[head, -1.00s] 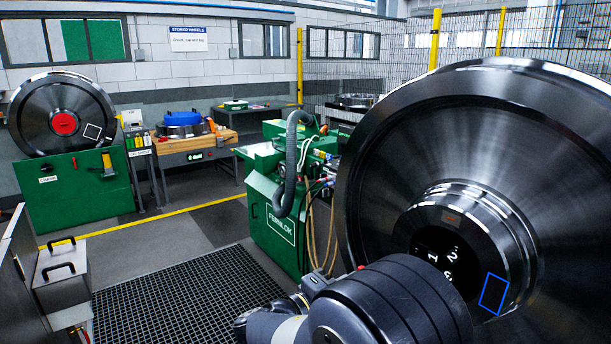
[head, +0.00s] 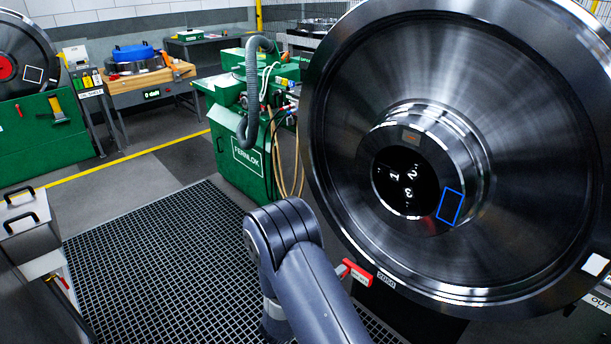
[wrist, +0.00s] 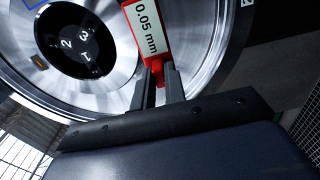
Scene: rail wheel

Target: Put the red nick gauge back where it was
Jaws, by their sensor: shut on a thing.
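The red nick gauge (wrist: 150,30) has a white label reading "0.05 mm". My gripper (wrist: 158,76) is shut on its lower end in the wrist view. In the head view the gauge (head: 354,271) shows as a small red piece just right of my arm, in front of the big wheel's lower left rim; my fingers are hidden there behind my arm. A small stand (head: 85,80) with yellow, green and red pieces is at the back left beside the wooden bench; its slots are too small to make out.
The large steel wheel (head: 330,130) fills the right, with a blue outlined square on its hub. A green machine (head: 240,160) stands behind the floor grating (head: 150,260). A green cabinet (head: 40,140) bears another wheel at left. A grey box stands at lower left.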

